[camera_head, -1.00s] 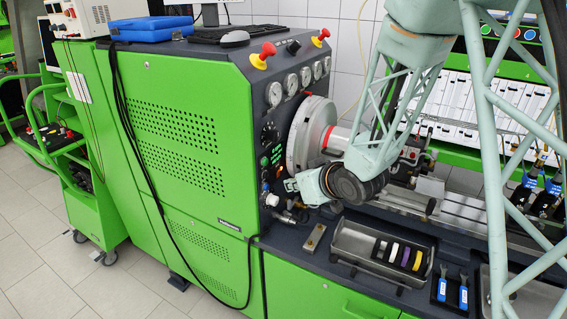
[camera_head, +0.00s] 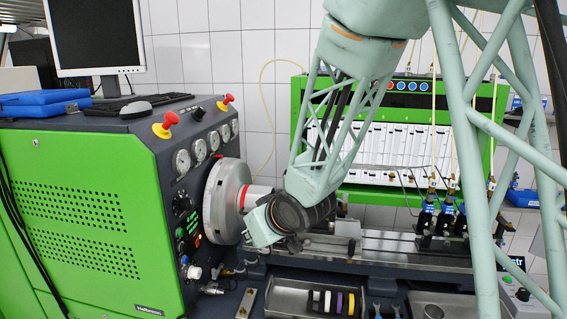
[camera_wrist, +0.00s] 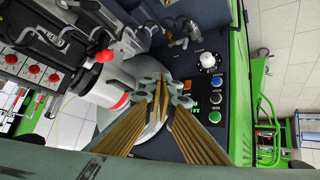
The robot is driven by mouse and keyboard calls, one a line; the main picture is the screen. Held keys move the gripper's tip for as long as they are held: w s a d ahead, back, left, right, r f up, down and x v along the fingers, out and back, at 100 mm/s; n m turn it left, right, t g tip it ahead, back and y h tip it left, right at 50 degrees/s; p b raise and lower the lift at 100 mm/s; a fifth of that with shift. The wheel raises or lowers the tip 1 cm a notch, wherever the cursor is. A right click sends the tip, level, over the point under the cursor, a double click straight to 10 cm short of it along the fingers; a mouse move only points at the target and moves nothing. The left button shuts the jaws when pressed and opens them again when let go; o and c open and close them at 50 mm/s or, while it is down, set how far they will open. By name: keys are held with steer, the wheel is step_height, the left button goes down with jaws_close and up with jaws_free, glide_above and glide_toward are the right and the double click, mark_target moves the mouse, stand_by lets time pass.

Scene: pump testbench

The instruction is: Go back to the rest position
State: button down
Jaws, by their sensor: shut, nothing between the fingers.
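My gripper (camera_wrist: 166,88) is shut and empty in the wrist view, its two toothed fingertips together in front of the large grey disc (camera_wrist: 118,118). A white cylinder (camera_wrist: 112,85) with a red ring lies just left of the fingertips in that view. In the head view, my gripper (camera_head: 260,236) is small and partly hidden by my wrist. It shows near the lower right edge of the grey disc (camera_head: 222,200). I cannot tell whether it touches anything. My arm reaches down from the top of the head view.
The green test bench (camera_head: 85,200) has gauges, buttons and red emergency knobs (camera_head: 166,124). A monitor (camera_head: 97,38) stands on top. The tube panel (camera_head: 385,145) is behind my arm. A tray (camera_head: 290,296) with colored pieces and a rail with blue-topped parts (camera_head: 427,213) are nearby.

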steer(key=s+d+r+m+h+b, duration=0.1)
steer(key=s+d+r+h, duration=0.15)
steer(key=s+d, duration=0.4)
steer(key=s+d+r+m+h, duration=0.15)
steer(key=s+d+r, duration=0.25)
steer(key=d, duration=0.5)
steer(key=s+d+r+m+h+b, duration=0.1)
steer(key=s+d+r+m, duration=0.1)
steer(key=s+d+r, duration=0.4)
steer(key=s+d+m+g+b, duration=0.1)
steer(key=s+d, duration=0.3)
steer(key=s, duration=1)
steer(key=s+d+m+g+b, duration=0.1)
steer(key=s+d, duration=0.4)
steer(key=s, duration=0.9)
steer(key=shift+f+m+g, duration=0.35)
steer(key=shift+m+g, duration=0.4)
steer(key=shift+g, duration=0.25)
